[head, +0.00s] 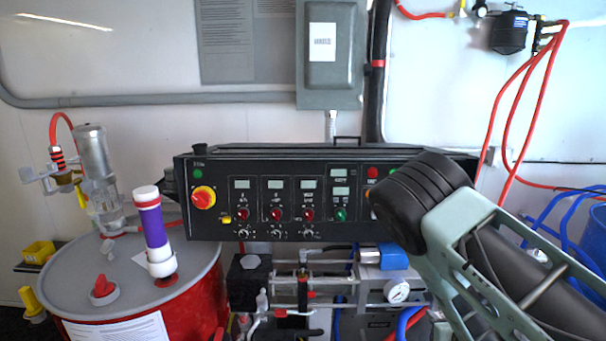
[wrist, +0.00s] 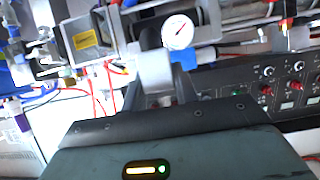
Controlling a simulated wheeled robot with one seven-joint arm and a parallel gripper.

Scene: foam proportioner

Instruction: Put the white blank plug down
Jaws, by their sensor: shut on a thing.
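The white blank plug (wrist: 154,68) shows in the wrist view as a pale, blocky piece at the end of my gripper (wrist: 158,84). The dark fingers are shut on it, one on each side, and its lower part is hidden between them. The plug is in front of the metal pump parts and a round gauge. I cannot tell whether it touches anything beyond the fingers. In the head view my arm covers the right of the scene, and neither the gripper nor the plug can be made out.
A black control panel (head: 262,222) spans the middle. Below it are metal fittings and a pressure gauge (head: 397,291), also in the wrist view (wrist: 178,32). A red drum (head: 205,316) with a grey lid stands left, carrying a white-and-purple cylinder (head: 152,222). Red hoses (head: 512,115) hang at right.

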